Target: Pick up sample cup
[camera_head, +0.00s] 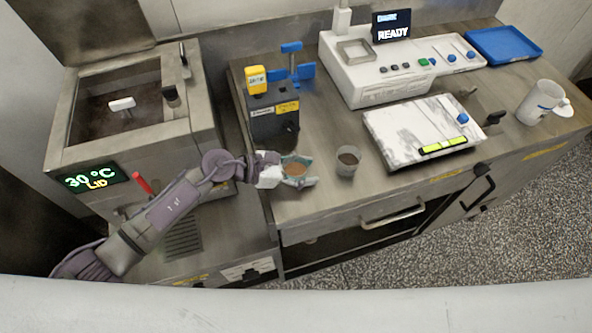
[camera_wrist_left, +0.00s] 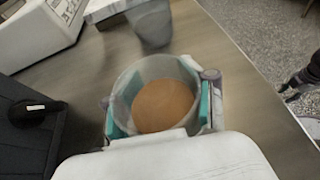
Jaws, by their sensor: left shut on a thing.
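A clear sample cup (camera_wrist_left: 163,105) with brown contents sits between the fingers of my left gripper (camera_head: 297,172). In the left wrist view the teal finger pads (camera_wrist_left: 203,105) press on both sides of it, so the gripper is shut on the cup. The cup looks upright. I cannot tell whether its base touches the counter. My right gripper is not in the head view.
A dark box with a yellow-topped device (camera_head: 273,115) stands close behind the gripper. A white marbled plate (camera_head: 400,140) lies to the right, before a white console (camera_head: 375,85). A blue tray (camera_head: 503,43) and a mug (camera_head: 540,102) are farther right. The counter's front edge is near.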

